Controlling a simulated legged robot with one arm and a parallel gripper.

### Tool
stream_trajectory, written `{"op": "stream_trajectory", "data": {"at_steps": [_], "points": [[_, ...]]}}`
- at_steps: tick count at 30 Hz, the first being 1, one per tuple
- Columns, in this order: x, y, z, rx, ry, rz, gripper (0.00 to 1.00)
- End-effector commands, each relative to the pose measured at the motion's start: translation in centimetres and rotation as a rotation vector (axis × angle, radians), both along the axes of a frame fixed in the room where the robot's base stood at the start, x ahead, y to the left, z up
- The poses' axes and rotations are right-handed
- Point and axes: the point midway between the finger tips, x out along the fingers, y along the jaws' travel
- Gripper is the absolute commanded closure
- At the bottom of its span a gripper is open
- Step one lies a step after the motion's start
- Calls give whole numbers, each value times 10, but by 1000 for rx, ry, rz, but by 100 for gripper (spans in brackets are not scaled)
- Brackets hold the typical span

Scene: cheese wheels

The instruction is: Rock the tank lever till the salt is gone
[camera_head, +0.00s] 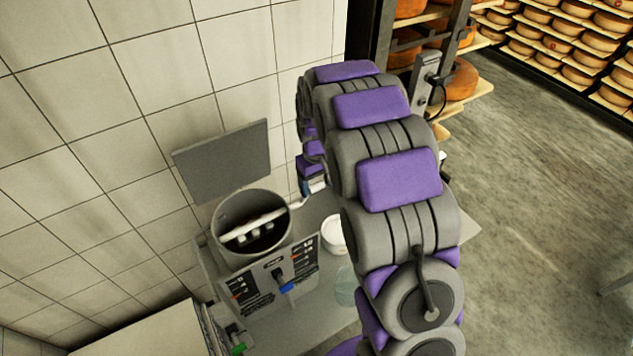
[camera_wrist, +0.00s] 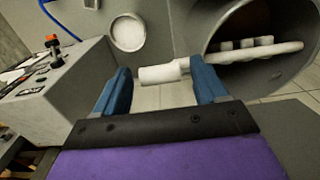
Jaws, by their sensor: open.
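The tank (camera_head: 252,222) is a grey open drum with a dark inside, in the left half of the head view. A white lever bar runs across its mouth, with several white blocks along it. In the wrist view the tank (camera_wrist: 257,40) is at the upper right, and the lever's white handle (camera_wrist: 163,74) points left out of it. My gripper (camera_wrist: 160,80) is open, with one blue finger on each side of the handle. I cannot tell whether the fingers touch it. In the head view my arm hides most of the gripper.
A control panel (camera_head: 270,280) with knobs stands in front of the tank. A white tub (camera_head: 334,236) sits on the bench beside it. A grey board (camera_head: 222,160) is on the tiled wall behind. Cheese shelves (camera_head: 570,35) stand at the back right, with open floor in front.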

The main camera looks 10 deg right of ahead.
Motion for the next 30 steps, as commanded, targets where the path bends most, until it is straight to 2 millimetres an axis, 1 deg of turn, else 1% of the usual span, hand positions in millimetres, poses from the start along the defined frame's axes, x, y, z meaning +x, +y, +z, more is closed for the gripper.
{"op": "stream_trajectory", "data": {"at_steps": [2,24,30], "points": [[0,0,0,0,0,0,29],[1,-1,0,0,0,0,99],[-1,-1,1,-2,3,0,100]]}}
